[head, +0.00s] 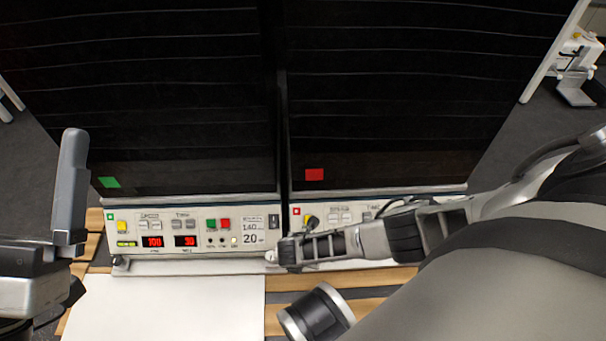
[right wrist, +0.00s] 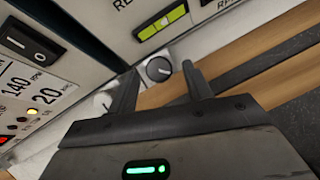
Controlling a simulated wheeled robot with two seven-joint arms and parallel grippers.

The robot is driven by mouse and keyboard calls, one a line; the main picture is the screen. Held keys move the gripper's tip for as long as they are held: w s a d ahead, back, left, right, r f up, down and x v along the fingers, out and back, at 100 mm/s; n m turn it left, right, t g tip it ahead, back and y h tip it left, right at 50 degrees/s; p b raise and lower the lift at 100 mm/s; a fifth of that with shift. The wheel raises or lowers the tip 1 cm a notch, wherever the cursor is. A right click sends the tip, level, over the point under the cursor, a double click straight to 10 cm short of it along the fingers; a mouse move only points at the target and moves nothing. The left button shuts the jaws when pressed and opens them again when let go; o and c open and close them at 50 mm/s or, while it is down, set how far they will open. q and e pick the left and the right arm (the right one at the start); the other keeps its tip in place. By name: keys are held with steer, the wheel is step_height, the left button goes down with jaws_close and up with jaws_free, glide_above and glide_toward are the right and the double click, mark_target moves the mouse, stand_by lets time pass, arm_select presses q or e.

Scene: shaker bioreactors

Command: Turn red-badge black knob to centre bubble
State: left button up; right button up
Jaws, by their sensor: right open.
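The right shaker (head: 398,125) carries a red badge (head: 314,174). In the right wrist view, a round black-faced knob (right wrist: 158,68) with a white pointer line sits in a pale mount at its lower corner. My right gripper (right wrist: 162,75) is open, with the knob between its fingertips; contact cannot be told. In the head view, my right gripper (head: 284,254) covers this corner and hides the knob. The yellow-green bubble vial (right wrist: 162,20) shows above the knob; its bubble cannot be made out. My left gripper (head: 74,190) is at far left, one upright finger visible.
The left shaker, with a green badge (head: 109,182) and control panel (head: 190,230), stands close beside. A white board (head: 165,305) lies in front on the wooden slats (head: 375,278).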

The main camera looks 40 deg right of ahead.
arm_select(q)
steer(key=shift+s+d+r+m+h, duration=0.1)
steer(key=shift+s+r+m+h, duration=0.15)
steer(key=shift+m+h, duration=0.2)
steer(key=shift+s+r+m+h, duration=0.1)
steer(key=shift+r+m+h, duration=0.2)
steer(key=shift+m, duration=0.25)
arm_select(e)
steer(key=shift+d+f, duration=0.1)
steer(key=shift+f, duration=0.2)
steer(key=c, duration=1)
steer(key=shift+o, duration=0.2)
